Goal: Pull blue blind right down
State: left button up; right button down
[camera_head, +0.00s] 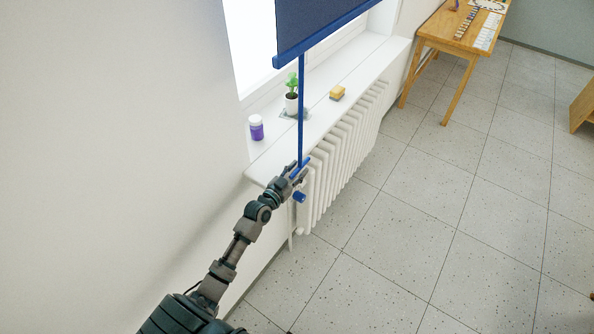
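The blue blind (312,22) hangs over the upper part of the window, with a bright blue bar along its lower edge. A blue pull strap (301,105) runs down from that bar, past the front of the sill, to a short blue handle (304,168). My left gripper (296,174) is at the strap's lower end, with its fingers around or beside the blue handle. The fingers are small here, and I cannot tell whether they are closed on it. A blue round piece (299,197) shows just below the fingers. My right gripper is not in view.
The white sill (340,110) holds a purple-labelled jar (256,128), a potted plant (291,101) and a yellow sponge (337,93). A white radiator (345,150) stands below it. A wooden table (460,40) is at the back right.

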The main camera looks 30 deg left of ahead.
pick_arm(q)
jog(key=s+a, duration=0.1)
jog(key=s, duration=1.1)
jog(key=s+d+r+m+g+y+p, duration=0.35)
jog(key=s+d+m+y+p, duration=0.2)
jog(key=p, duration=0.45)
jog(key=shift+t, duration=0.25)
jog(key=p+x, duration=0.1)
jog(key=x, duration=1.5)
jog(key=shift+w+a+f, duration=0.1)
jog(key=shift+w+f, duration=0.1)
jog(key=shift+w, duration=0.1)
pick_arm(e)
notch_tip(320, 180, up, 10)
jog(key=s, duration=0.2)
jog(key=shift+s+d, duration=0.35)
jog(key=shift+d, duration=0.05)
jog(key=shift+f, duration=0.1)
pick_arm(q)
jog(key=shift+a+h, duration=0.1)
jog(key=shift+h, duration=0.15)
grip_shut()
